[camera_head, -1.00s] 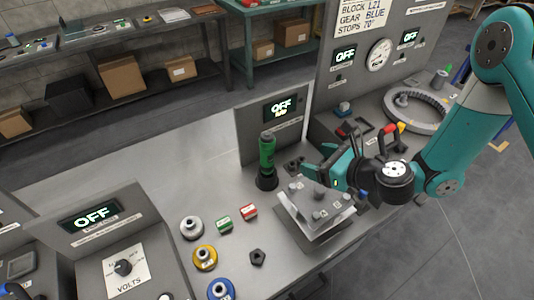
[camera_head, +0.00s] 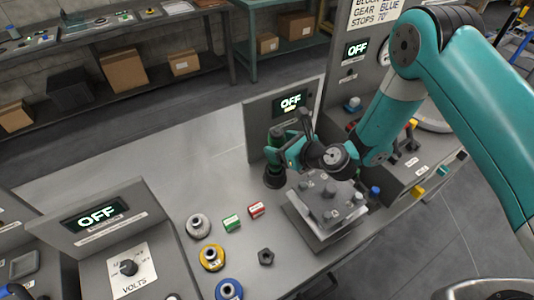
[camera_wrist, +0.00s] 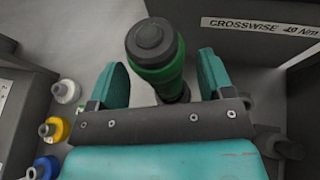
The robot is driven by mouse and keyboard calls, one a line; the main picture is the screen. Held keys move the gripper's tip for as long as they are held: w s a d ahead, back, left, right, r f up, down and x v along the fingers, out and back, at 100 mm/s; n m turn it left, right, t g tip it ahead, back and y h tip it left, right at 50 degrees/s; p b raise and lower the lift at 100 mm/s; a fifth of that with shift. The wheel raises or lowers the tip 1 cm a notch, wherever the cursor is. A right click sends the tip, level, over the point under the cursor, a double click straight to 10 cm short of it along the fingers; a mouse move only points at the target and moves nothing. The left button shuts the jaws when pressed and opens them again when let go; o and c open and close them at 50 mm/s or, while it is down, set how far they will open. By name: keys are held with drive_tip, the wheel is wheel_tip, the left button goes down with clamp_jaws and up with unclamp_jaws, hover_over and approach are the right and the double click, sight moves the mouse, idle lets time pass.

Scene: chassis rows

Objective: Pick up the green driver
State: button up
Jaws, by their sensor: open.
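The green driver (camera_head: 274,156) stands upright in a dark round base (camera_head: 274,181) on the grey bench, in front of a panel with an OFF display. In the head view my gripper (camera_head: 288,150) is at the driver and partly covers it. In the wrist view the driver's green body and dark cap (camera_wrist: 155,52) show between the two teal fingers of my gripper (camera_wrist: 163,82). The fingers are open, with a gap on each side of the driver. The driver's lower part is mostly hidden in the wrist view.
A grey block fixture (camera_head: 325,205) stands just right of the driver, under my arm. A green block (camera_head: 231,223), a red block (camera_head: 256,210), a black nut (camera_head: 266,257) and white, yellow and blue round parts lie nearer the front. The bench left of the driver is clear.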

drive_tip(key=shift+x, duration=1.05)
drive_tip(key=shift+d, duration=0.1)
drive_tip(key=shift+c, duration=0.2)
drive_tip(key=c, duration=1.2)
drive_tip(key=shift+w+r, duration=0.1)
drive_tip(key=shift+r, duration=0.1)
wheel_tip(320, 180, up, 20)
drive_tip(key=shift+f+b, duration=0.1)
drive_tip(key=shift+b, duration=0.9)
